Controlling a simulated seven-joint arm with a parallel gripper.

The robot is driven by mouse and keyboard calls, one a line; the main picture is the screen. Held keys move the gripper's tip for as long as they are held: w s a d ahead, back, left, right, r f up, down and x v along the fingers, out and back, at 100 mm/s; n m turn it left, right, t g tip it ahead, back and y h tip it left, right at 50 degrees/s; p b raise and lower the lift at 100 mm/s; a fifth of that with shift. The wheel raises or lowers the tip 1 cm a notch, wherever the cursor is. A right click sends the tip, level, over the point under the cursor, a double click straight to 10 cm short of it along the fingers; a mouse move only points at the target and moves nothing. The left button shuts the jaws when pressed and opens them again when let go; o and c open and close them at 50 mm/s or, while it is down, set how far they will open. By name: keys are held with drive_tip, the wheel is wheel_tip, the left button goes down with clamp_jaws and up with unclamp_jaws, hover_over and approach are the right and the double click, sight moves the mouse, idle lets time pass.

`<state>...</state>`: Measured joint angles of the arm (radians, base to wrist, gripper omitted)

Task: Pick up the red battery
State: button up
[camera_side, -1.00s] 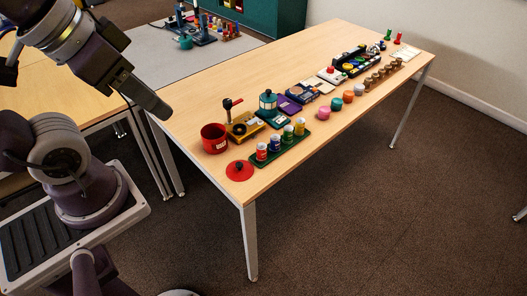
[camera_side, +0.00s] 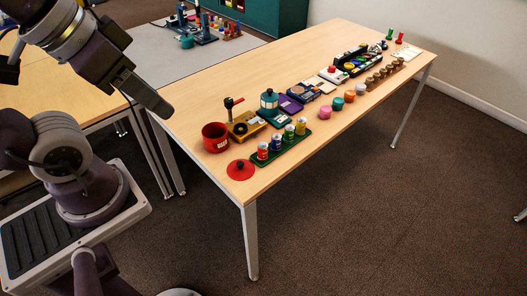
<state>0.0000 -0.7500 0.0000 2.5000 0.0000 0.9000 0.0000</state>
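The red battery (camera_side: 262,152) stands upright at the near left end of a green tray (camera_side: 285,155) on the wooden table (camera_side: 330,126). It looks like a small red cylinder with a pale top. Blue (camera_side: 276,143), green (camera_side: 289,133) and yellow (camera_side: 301,125) cylinders stand in a row beyond it in the same tray. My gripper (camera_side: 163,108) is at the upper left, above the table's left end, well apart from the red battery. It points down and to the right. Its fingers are too small and dark to tell open from shut, and I see nothing held.
A red pot (camera_side: 215,138) and a red lid with a dark knob (camera_side: 240,169) are left of the tray. More objects line the table to the right. The table's near edge is close to the tray.

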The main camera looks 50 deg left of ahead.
drive_tip(key=shift+o, duration=0.5)
drive_tip(key=n+g, duration=0.6)
drive_tip(key=n, duration=1.4)
hover_over(263, 144)
drive_tip(key=f, duration=2.9)
drive_tip(key=shift+s+f, duration=0.25)
wheel_tip(263, 144, down, 8)
drive_tip(key=shift+w+r, duration=0.15)
drive_tip(key=shift+d, duration=0.1)
clamp_jaws()
